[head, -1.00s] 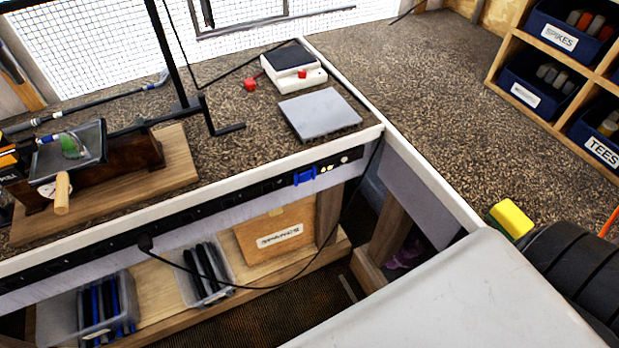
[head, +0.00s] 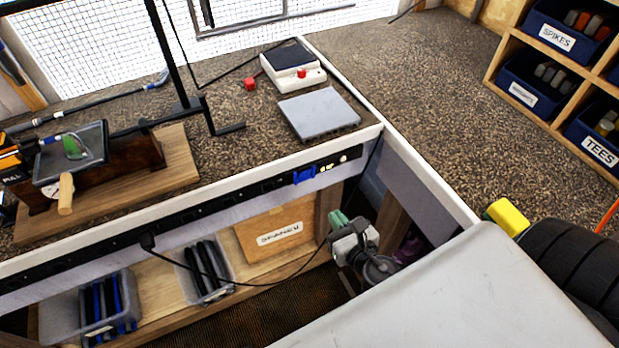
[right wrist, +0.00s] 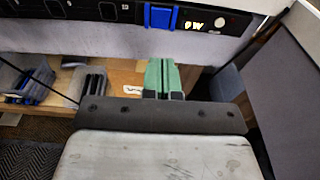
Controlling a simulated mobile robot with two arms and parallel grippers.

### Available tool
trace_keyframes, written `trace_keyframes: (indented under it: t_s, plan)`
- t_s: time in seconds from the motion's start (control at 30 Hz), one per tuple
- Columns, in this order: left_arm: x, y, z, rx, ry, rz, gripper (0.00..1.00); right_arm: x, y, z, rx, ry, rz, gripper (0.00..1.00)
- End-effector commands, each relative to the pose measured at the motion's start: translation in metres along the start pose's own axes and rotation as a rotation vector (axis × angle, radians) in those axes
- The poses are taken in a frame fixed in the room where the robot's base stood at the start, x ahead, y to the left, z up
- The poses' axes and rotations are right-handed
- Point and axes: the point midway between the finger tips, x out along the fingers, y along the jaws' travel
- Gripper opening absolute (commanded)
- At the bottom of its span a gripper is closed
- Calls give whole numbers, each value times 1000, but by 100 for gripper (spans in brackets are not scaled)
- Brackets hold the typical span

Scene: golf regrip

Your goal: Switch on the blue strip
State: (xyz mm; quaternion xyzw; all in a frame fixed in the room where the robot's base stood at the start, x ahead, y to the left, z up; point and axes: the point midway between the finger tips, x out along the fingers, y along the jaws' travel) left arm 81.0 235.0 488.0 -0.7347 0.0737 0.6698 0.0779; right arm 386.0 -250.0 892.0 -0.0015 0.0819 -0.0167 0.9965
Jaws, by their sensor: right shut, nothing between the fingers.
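A long black power strip (head: 216,208) runs along the front edge of the bench. A bright blue part (head: 305,175) sits near its right end, with small light-coloured marks beside it. My left gripper is not in view.
A black cable with a plug (head: 146,242) hangs before the strip. Below are a lower shelf with clear bins (head: 208,275) and a wooden box (head: 276,235). A grey plate (head: 318,113) and a white device (head: 293,72) with red buttons stand on the bench above.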

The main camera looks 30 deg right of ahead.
Motion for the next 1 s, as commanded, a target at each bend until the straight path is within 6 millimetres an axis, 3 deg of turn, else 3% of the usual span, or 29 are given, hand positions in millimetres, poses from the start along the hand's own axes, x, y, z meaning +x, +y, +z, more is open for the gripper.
trace_keyframes:
  t_s: [0.23,0.37,0.8,1.0]
  plan:
    - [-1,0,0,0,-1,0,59,2,0,0,4,1,0,0]
    - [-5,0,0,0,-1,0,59,13,0,1,4,0,0,0]
    - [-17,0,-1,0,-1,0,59,102,0,1,7,0,-1,0]
    - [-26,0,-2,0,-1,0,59,129,0,10,6,1,-1,0]
